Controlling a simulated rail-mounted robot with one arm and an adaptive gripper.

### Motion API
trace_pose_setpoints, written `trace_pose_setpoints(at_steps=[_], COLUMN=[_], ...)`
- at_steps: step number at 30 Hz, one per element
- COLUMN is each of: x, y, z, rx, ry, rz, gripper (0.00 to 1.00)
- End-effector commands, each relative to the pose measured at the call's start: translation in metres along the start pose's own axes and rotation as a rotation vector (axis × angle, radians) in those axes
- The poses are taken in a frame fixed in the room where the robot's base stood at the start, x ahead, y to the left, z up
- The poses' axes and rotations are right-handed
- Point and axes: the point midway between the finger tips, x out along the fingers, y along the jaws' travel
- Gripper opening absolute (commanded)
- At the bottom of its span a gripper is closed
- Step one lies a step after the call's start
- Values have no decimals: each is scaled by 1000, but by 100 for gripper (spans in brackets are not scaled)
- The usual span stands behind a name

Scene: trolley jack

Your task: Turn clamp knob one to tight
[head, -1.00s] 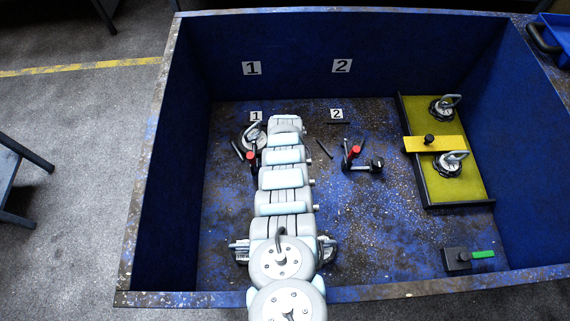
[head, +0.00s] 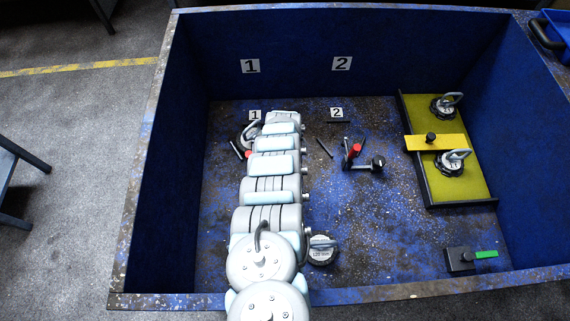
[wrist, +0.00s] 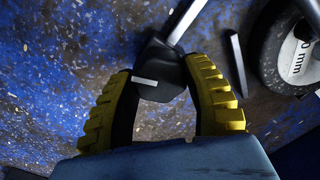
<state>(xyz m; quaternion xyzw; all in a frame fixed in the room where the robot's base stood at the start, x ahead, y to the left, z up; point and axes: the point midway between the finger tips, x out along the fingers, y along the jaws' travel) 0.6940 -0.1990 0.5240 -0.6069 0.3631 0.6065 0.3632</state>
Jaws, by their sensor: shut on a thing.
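In the wrist view, the yellow ribbed fingers of my gripper (wrist: 159,72) close around a black knob with a white bar on it, clamp knob one (wrist: 160,87). A metal rod runs from the knob toward the top of that view. In the head view, my arm covers the knob and my gripper. Only the red-tipped handle (head: 248,154) of clamp one shows, at the arm's left edge, below the floor label 1 (head: 255,115). Clamp two's black knob (head: 378,163) is in plain view to the right, apart from the arm.
A round pad with a metal handle (head: 250,135) stands close to clamp one. Another round pad (head: 321,250) stands right of my arm near the front. A yellow-green tray (head: 470,187) is at the right. A black block with a green handle (head: 460,258) is front right.

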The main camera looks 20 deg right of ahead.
Motion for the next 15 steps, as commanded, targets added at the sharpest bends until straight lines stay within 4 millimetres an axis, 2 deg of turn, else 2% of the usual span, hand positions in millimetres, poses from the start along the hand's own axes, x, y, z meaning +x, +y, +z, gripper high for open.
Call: trace_pose_setpoints(at_steps=[6, 15], x=[2, 2], y=[0, 1], z=[0, 1], rx=[161, 298], ry=[0, -1], rz=[0, 1], gripper=[14, 14])
